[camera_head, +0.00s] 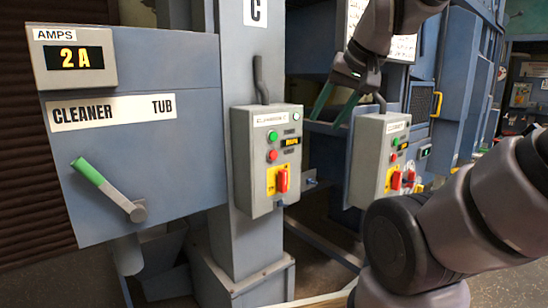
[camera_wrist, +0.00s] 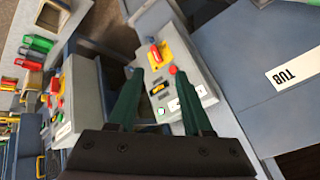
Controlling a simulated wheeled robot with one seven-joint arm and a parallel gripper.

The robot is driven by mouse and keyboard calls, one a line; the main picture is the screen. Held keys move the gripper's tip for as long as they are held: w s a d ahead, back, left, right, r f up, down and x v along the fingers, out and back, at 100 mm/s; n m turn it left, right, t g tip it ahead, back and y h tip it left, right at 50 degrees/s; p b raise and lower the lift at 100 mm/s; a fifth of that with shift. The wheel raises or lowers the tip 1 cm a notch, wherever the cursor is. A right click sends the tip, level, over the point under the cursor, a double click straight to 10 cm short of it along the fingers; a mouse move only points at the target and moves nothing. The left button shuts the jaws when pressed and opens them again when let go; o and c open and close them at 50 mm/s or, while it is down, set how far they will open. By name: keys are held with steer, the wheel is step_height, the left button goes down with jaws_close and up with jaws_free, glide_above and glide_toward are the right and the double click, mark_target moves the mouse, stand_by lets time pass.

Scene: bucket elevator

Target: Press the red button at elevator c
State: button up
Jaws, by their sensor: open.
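The red button (camera_head: 272,155) sits on the grey control box (camera_head: 240,160) on the column under the "C" sign (camera_head: 255,12), below a green button (camera_head: 272,136). In the wrist view the same red button (camera_wrist: 173,70) shows close to the right fingertip. My gripper (camera_head: 325,121) is open and empty, with green fingers pointing down to the right of the box in the head view. In the wrist view my gripper (camera_wrist: 157,72) has its fingers spread across the view of the box face. I cannot tell any contact with the button.
A second similar control box (camera_head: 366,160) stands to the right. The cleaner tub panel (camera_head: 150,150) with a green-handled lever (camera_head: 88,171) is at left.

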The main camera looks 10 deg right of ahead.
jaws_close()
stand_by(1.5)
